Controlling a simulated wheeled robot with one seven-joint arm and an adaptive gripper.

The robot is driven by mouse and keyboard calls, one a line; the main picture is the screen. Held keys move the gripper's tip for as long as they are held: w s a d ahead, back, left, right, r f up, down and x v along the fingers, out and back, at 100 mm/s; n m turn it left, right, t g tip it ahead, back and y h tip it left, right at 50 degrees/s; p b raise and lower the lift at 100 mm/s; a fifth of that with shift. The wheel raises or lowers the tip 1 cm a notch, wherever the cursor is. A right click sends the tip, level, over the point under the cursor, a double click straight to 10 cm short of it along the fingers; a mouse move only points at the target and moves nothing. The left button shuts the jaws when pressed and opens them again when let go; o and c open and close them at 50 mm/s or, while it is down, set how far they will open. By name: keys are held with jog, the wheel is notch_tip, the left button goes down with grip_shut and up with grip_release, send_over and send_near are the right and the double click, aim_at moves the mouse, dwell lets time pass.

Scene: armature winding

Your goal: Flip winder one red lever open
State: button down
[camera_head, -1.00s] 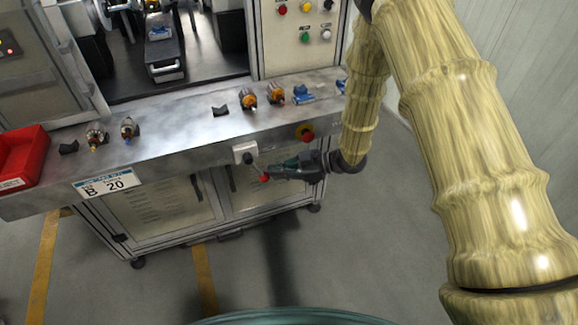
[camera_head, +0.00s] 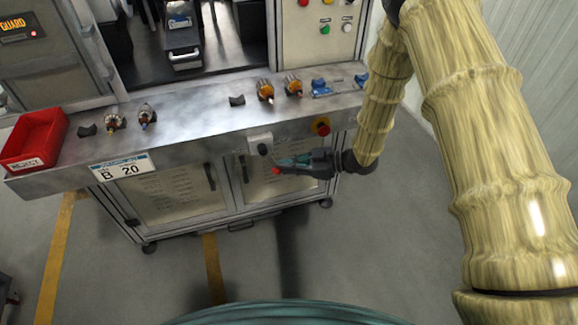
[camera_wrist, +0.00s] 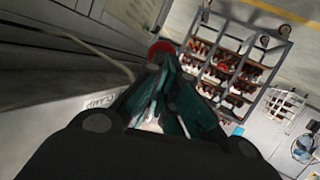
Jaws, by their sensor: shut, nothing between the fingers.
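The winder's red lever ends in a red ball knob (camera_head: 276,171), below and slightly right of a small white box (camera_head: 259,144) on the bench front. My gripper (camera_head: 286,167) is shut, with its dark green fingers pointing left at the knob. They look very close to it or touching; I cannot tell which. In the wrist view the red knob (camera_wrist: 161,48) is just beyond the tips of my shut fingers (camera_wrist: 165,68), which partly cover it. The lever's rod is hard to make out.
A red and yellow stop button (camera_head: 321,126) sits on the bench front above my gripper. The steel bench top (camera_head: 190,125) carries armatures and a red reject bin (camera_head: 35,140). Cabinet doors (camera_head: 175,195) are below. A loaded shelf rack (camera_wrist: 240,60) shows in the wrist view.

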jog(key=s+a+f+m+y+b, duration=0.2)
jog(key=a+y+b, duration=0.4)
jog(key=b, duration=0.4)
jog(key=shift+a+f+m+t, duration=0.3)
jog(key=shift+a+f, duration=0.1)
jog(key=shift+a, duration=0.15)
jog(key=shift+s, duration=0.15)
dwell(0.3)
jog(key=f+b+v, duration=0.2)
jog(key=b+v, duration=0.1)
jog(key=v, duration=1)
jog(key=shift+s+f+b, duration=0.2)
jog(key=shift+f+b, duration=0.1)
jog(key=shift+f, duration=0.05)
